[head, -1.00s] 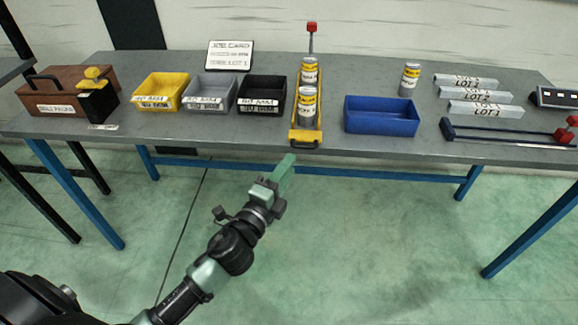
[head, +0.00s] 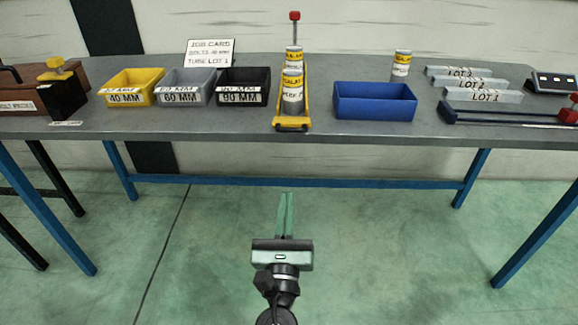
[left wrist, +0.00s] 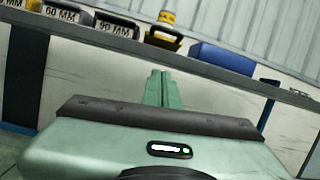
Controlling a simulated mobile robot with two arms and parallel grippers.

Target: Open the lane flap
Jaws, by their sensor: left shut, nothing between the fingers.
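A narrow yellow lane (head: 307,95) stands on the bench with silver, yellow-labelled cans (head: 292,92) in a row in it. At its near end is a low yellow front piece (head: 291,122) with a dark handle, which looks like the flap; it sits at the bench's front edge and looks closed. It also shows in the left wrist view (left wrist: 165,35). My left gripper (head: 287,196) is green, shut and empty, in front of and below the bench edge, pointing toward the lane and apart from it. My right gripper is not in view.
Yellow (head: 130,88), grey (head: 187,87) and black (head: 243,86) bins stand left of the lane. A blue bin (head: 375,101) and a lone can (head: 401,65) stand to its right. The bench front edge (head: 230,133) lies between my gripper and the bench top.

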